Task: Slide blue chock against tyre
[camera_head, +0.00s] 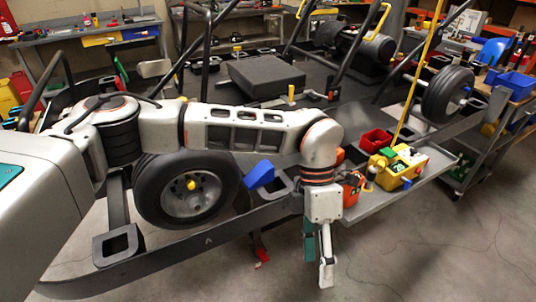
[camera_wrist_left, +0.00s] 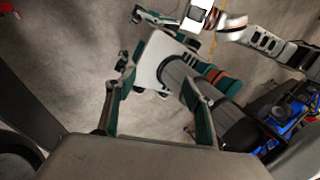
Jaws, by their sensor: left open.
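The blue chock (camera_head: 259,174) is a wedge just right of the near black tyre (camera_head: 150,188) in the head view. A narrow gap seems to show between them; I cannot tell exactly whether they touch. My left gripper (camera_head: 319,272) points down, right of the chock and in front of the dark stand rail, apart from both. It is open and empty. Its two teal-lined fingers (camera_wrist_left: 155,112) stand apart in the left wrist view, with floor and parts of my own body beyond. My right arm seems to show at that view's top; its fingers are not clear.
A grey shelf (camera_head: 385,198) right of my left arm holds a yellow box (camera_head: 397,167) and a red bin (camera_head: 376,141). A dark rail (camera_head: 215,239) runs below the tyre. A second wheel (camera_head: 447,95) stands far right. Concrete floor at lower right is clear.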

